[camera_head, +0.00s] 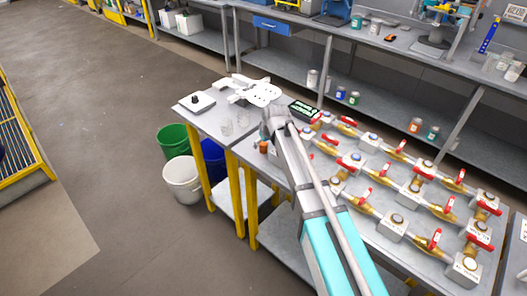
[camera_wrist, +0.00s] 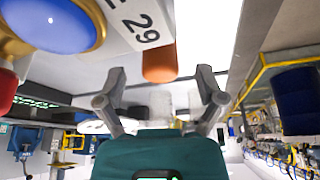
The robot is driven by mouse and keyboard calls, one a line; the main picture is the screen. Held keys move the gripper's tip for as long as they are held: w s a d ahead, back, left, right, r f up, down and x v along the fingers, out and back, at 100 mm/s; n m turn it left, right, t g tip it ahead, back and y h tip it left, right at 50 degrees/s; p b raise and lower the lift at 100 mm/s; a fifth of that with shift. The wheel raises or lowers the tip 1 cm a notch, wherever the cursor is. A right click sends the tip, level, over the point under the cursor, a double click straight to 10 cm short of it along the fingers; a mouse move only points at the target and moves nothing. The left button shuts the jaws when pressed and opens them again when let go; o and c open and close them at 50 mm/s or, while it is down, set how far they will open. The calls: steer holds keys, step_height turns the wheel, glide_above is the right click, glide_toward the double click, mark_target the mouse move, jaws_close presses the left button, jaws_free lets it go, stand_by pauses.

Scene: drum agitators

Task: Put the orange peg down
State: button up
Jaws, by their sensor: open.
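The orange peg (camera_wrist: 160,62) shows in the wrist view as a short rounded orange cylinder, centred between the fingertips and slightly beyond them. In the head view, a small orange-brown cylinder (camera_head: 264,147) stands at the left edge of the valve table, just beside the end of my arm; it looks like the same peg. My gripper (camera_wrist: 160,82) is open, with a finger on each side and a clear gap to the peg. In the head view my gripper (camera_head: 268,122) is partly hidden by my own wrist. The peg's base is hard to make out.
Rows of brass valves with red handles (camera_head: 434,239) fill the table to the right. A block marked 29 (camera_wrist: 140,22) and a blue-capped part (camera_wrist: 52,20) are close by. A side table (camera_head: 208,122) holds clear cups (camera_head: 243,118). Green, white and blue bins stand below.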

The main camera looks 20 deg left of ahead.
steer(key=shift+w+a+f+b, duration=0.15)
steer(key=shift+f+b, duration=0.2)
steer(key=shift+f, duration=0.3)
jaws_close()
stand_by(0.5)
steer(key=shift+r, duration=0.25)
step_height(320, 180, up, 3)
steer(key=p, duration=0.3)
steer(key=shift+f, duration=0.1)
steer(key=s+d+r+p, duration=0.7)
steer(key=s+r+p, duration=0.2)
steer(key=s, duration=0.3)
steer(key=shift+d+r+p, duration=0.2)
steer(key=shift+r+p, duration=0.2)
steer(key=shift+p, duration=0.1)
